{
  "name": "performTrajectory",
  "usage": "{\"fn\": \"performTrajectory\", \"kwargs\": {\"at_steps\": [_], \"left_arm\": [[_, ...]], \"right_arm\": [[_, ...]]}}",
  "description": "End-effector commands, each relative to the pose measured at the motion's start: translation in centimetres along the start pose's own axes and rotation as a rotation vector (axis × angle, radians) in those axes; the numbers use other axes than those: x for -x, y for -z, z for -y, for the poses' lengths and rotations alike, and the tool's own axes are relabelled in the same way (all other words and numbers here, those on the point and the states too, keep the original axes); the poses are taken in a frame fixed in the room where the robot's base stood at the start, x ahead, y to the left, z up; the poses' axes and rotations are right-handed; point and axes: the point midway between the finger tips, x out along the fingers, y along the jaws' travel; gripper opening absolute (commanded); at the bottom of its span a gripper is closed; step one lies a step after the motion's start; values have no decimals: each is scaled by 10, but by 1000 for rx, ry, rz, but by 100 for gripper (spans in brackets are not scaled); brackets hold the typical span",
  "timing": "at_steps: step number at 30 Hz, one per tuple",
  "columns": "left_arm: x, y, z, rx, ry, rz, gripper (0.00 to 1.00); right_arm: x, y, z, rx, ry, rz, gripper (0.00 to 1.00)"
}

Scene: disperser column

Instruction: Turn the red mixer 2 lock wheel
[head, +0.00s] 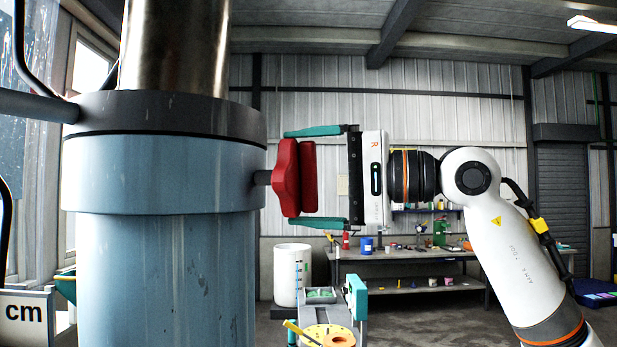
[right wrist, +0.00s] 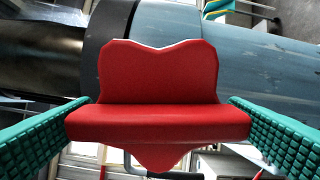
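The red lock wheel (head: 295,177) sits on a short dark stem on the right side of the blue-grey column (head: 165,260). It is a lobed red piece with a thick red bar facing my gripper. My right gripper (head: 315,175) reaches in from the right, with one teal finger just above the wheel and one just below. In the right wrist view the wheel (right wrist: 158,80) lies between the two ridged fingers, close to both. I see no firm grip; the fingers are wide apart. I cannot make out my left gripper.
A polished metal shaft (head: 175,45) rises from the column's dark collar (head: 170,112). A white barrel (head: 291,274) and a workbench (head: 405,255) with small items stand behind.

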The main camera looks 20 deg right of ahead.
Motion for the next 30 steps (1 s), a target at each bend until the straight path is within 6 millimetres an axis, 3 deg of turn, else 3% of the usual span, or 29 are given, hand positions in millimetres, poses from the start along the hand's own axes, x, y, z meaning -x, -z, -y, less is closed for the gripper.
{"fn": "performTrajectory", "kwargs": {"at_steps": [11, 24, 30], "left_arm": [[-5, 0, 0, 0, 0, 0, 0], [-35, 3, 1, 0, 0, 0, 0], [-39, 4, 1, 0, 0, 0, 0]], "right_arm": [[10, -1, 2, -1, -2, 2, 100], [96, 0, 3, -1, -1, 3, 100], [117, 0, 2, -1, 0, 0, 100]]}}
